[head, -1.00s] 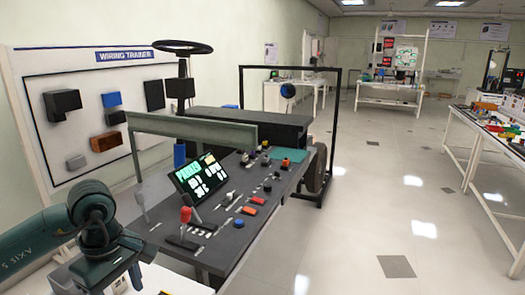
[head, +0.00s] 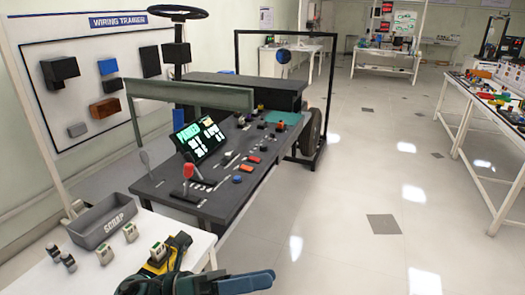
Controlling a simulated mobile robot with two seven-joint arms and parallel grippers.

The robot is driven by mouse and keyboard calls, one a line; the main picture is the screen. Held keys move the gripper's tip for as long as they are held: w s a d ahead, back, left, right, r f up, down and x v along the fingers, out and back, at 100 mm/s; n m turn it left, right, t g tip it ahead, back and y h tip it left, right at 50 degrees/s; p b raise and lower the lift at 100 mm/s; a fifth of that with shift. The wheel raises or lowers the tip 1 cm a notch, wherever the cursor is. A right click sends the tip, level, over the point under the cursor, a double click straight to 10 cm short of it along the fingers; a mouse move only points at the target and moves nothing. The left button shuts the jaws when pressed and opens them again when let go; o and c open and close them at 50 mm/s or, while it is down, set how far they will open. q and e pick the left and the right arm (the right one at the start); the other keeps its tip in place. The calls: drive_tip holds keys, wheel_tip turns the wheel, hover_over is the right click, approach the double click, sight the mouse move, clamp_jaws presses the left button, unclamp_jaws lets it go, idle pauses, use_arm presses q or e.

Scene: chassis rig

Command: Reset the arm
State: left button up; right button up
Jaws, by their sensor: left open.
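My left gripper (head: 215,284) shows at the bottom edge, dark teal with a blue finger-like part reaching right. It is open, and I see nothing held in it. A yellow and black piece (head: 176,248) is right behind it; I cannot tell whether it is part of the gripper or a separate thing on the white table. Most of the arm is below the frame. My right gripper is not in view.
A grey SCRAP bin (head: 103,222) and several small blocks, one of them pale (head: 131,232), stand on the white table (head: 40,275). Behind is a dark console (head: 170,188) with a lit screen (head: 200,137) and red-knobbed lever (head: 188,171). Open floor (head: 340,240) lies right.

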use_arm(q)
drive_tip(key=w+a+f+n+t+y, duration=0.2)
drive_tip(key=a+f+n+t+y, duration=0.25)
drive_tip(key=n+t, duration=0.6)
drive_tip(key=w+a+f+n+t+y, duration=0.3)
drive_tip(key=n+t+y, duration=0.2)
drive_tip(key=n, duration=1.1)
drive_tip(key=s+a+f+n+g+y, duration=0.2)
drive_tip(key=s+f+n+g+y, duration=0.1)
drive_tip(key=s+f+n, duration=0.2)
drive_tip(key=s+a+f+n+g+y+p, duration=0.1)
drive_tip(key=s+a+f+n+g+y, duration=0.2)
drive_tip(key=f, duration=1)
drive_tip(key=s+n+y, duration=0.1)
drive_tip(key=s+n, duration=0.2)
drive_tip(key=n, duration=0.2)
drive_tip(key=shift+s+a+n, duration=0.15)
drive_tip(key=shift+a+n, duration=0.2)
